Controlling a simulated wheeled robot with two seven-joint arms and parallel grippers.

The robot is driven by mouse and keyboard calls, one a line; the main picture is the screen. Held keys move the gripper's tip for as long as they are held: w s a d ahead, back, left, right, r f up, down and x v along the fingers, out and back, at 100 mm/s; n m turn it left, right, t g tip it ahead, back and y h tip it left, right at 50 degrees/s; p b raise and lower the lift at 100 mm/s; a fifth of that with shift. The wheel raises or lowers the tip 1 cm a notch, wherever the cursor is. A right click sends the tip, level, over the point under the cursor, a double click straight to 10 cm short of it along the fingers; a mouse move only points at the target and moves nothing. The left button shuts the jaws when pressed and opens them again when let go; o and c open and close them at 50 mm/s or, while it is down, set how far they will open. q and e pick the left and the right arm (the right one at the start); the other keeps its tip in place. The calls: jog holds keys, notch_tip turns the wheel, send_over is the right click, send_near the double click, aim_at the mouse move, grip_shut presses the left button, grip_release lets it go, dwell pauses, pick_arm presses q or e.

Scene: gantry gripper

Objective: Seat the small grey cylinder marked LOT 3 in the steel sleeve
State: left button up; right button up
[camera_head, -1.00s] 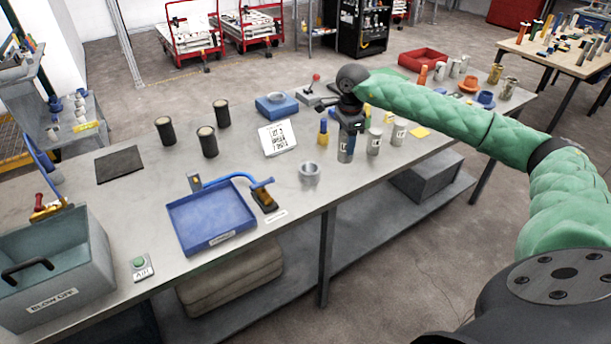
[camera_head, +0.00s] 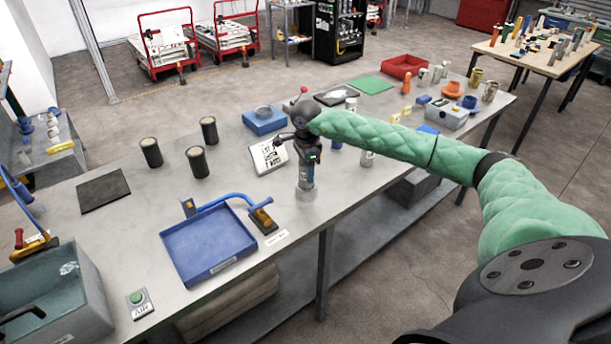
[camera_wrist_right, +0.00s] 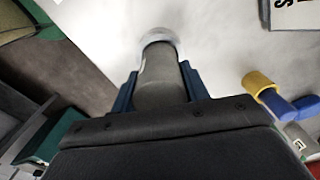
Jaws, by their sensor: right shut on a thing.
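My right gripper (camera_head: 305,157) points down, shut on a small grey cylinder (camera_head: 306,177). In the right wrist view, the cylinder (camera_wrist_right: 160,75) stands between the two blue fingers (camera_wrist_right: 158,92). Its marking cannot be read now. The steel sleeve (camera_head: 305,194) stands on the bench directly beneath it. The sleeve's pale rim (camera_wrist_right: 158,34) shows around the cylinder's far end in the wrist view. The cylinder's lower end meets the sleeve's mouth; I cannot tell how deep it is. My left gripper is not in view.
Dark cylinders (camera_head: 198,162) stand at back left.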

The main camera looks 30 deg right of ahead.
notch_tip(320, 180, down, 2)
jog(key=shift+f, duration=0.2)
jog(key=shift+w+f, duration=0.1)
jog(key=shift+f, duration=0.3)
jog(key=shift+d, duration=0.1)
jog(key=shift+r, duration=0.1)
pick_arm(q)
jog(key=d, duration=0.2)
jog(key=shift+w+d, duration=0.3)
